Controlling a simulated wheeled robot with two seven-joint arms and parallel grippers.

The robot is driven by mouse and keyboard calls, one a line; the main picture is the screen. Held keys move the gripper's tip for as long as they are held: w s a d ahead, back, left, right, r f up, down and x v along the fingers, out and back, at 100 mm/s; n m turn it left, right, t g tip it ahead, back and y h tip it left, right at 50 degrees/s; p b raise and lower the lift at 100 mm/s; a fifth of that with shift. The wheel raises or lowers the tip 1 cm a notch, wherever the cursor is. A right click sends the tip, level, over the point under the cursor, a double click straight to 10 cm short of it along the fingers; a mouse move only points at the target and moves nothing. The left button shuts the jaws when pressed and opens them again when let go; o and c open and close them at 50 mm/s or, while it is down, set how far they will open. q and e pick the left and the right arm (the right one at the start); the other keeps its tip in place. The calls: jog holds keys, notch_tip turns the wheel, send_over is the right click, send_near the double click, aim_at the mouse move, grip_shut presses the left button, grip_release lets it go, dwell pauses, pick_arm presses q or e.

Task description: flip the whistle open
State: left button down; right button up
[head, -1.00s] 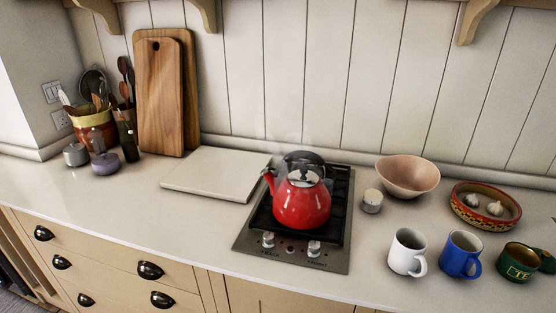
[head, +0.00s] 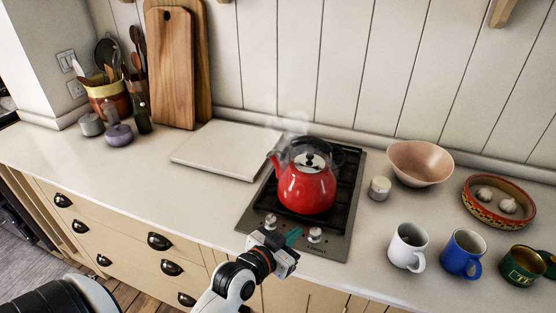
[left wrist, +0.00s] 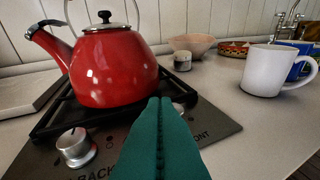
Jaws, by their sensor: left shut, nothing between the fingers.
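A red kettle (head: 306,188) with a silver lid stands on the hob (head: 343,222), its spout pointing left; it also shows in the left wrist view (left wrist: 112,70). A dark whistle piece (left wrist: 42,27) sits at the spout's tip in the left wrist view; I cannot tell whether it is open or shut. Steam rises near the kettle. My left gripper (head: 295,235), with teal fingers, is shut and empty at the hob's front edge by the knobs, apart from the kettle. Its fingers (left wrist: 161,102) point toward the kettle's lower right in the left wrist view. My right gripper is not in view.
A white mug (head: 408,247) and a blue mug (head: 463,254) stand right of the hob. A small lidded pot (head: 380,187) and a pink bowl (head: 420,163) are behind them. A pale board (head: 225,151) lies left of the kettle. The left counter front is clear.

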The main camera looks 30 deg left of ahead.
pick_arm(q)
jog(key=w+a+r+n+t+y, duration=0.4)
jog(key=a+r+n+t+y, duration=0.1)
jog(key=a, duration=0.5)
notch_tip(320, 180, up, 4)
jog(key=t+y, duration=0.1)
jog(key=y, duration=0.1)
jog(key=shift+a+y, duration=0.15)
jog(key=shift+y, duration=0.15)
jog(key=p+x, duration=0.3)
jog(key=x, duration=0.8)
jog(key=shift+s+f, duration=0.2)
jog(key=shift+f, duration=0.95)
jog(key=shift+s+f, duration=0.25)
jog(key=shift+f, duration=0.85)
